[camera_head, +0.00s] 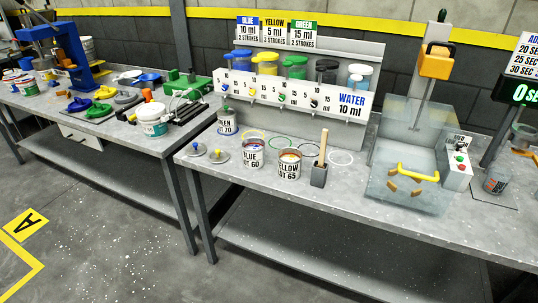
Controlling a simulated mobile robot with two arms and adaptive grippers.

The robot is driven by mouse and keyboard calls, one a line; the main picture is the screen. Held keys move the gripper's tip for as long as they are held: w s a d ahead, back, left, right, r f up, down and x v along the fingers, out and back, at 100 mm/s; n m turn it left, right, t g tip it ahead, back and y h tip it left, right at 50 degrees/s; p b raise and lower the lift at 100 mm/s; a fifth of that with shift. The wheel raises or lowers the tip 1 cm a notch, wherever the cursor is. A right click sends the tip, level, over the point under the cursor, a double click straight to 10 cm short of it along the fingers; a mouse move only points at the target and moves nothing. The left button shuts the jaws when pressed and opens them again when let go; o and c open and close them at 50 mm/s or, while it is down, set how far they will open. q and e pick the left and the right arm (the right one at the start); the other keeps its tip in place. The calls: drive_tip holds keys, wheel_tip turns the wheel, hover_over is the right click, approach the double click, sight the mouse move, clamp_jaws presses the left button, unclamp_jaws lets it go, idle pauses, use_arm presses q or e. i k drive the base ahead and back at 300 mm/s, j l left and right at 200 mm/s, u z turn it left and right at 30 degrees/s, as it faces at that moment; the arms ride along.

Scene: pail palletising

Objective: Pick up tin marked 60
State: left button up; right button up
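The tin marked 60 (252,158) stands upright near the front edge of the right-hand table, with "BLUE LOT 60" on its white label. It looks open at the top. Right beside it on the right is a similar open tin marked "YELLOW LOT 65" (289,168). A tin marked "GREEN 70" (227,126) stands behind and to the left. Neither of my grippers shows in the head view.
Two round lids with knobs (220,156) lie left of the 60 tin. A grey holder with a wooden handle (319,175) stands right of the 65 tin. Behind is a dispenser rack (350,130); a clear box (405,185) stands farther right. Coloured rings mark the tabletop.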

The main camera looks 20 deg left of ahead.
sight(253, 147)
drive_tip(key=k+j, duration=0.1)
drive_tip(key=j, duration=0.3)
drive_tip(key=k+j+z, duration=0.1)
drive_tip(key=j, duration=0.25)
drive_tip(key=k+j+z, duration=0.1)
drive_tip(key=j, duration=0.3)
drive_tip(key=k+j, duration=0.15)
drive_tip(key=j, duration=0.2)
drive_tip(key=k+j+z, duration=0.1)
drive_tip(key=j, duration=0.25)
